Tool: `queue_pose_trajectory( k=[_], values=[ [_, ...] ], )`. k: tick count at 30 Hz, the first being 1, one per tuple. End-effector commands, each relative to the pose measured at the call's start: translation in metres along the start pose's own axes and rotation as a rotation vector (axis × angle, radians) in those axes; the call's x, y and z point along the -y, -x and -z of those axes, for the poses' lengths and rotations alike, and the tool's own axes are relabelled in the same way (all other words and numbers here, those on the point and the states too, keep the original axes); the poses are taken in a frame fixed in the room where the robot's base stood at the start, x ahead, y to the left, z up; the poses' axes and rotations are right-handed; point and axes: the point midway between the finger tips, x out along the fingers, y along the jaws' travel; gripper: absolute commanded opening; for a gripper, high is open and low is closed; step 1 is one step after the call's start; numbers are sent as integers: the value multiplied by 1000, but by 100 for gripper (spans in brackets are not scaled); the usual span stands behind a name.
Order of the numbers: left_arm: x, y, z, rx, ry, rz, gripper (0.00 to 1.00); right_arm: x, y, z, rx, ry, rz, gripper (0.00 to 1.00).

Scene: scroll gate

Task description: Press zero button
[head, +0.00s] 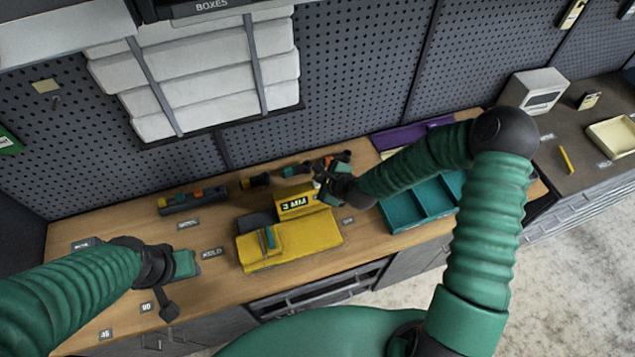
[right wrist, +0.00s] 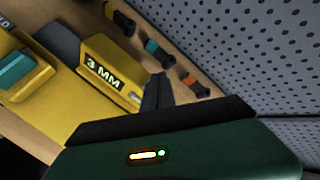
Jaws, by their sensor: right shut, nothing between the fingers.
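A yellow device (head: 290,245) stands mid-bench, with a raised block (head: 296,203) at its back whose display reads "3 MM". The right wrist view shows this display (right wrist: 102,72) up close. A small pale mark (right wrist: 135,97) sits on the block's side by my fingers; I cannot tell whether it is the zero button. My right gripper (head: 322,196) is at the right end of the display block. Its dark fingers (right wrist: 158,92) are together, with nothing between them; contact with the block is unclear. My left gripper (head: 190,262) is over the bench left of the device, its fingers unclear.
A teal divided tray (head: 425,205) lies right of the device. Tools (head: 275,175) lie behind it along the pegboard, near a dark holder (head: 193,200). Small label cards (head: 212,253) lie on the wooden bench. A side counter (head: 575,150) holds a white box (head: 535,92).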

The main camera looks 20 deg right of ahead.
Motion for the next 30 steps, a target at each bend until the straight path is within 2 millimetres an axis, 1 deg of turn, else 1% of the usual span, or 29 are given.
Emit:
queue_pose_trajectory(
  k=[10, 17, 30],
  values=[
    [0, 0, 0, 0, 0, 0, 36, 0, 0, 0, 0, 0, 0, 0],
    [0, -6, -1, 0, 0, 0, 36, -5, -5, 4, 0, -1, 0, 0],
    [0, -6, -2, 0, 0, 0, 36, -5, -5, 4, 0, 0, 0, 0]
  ],
)
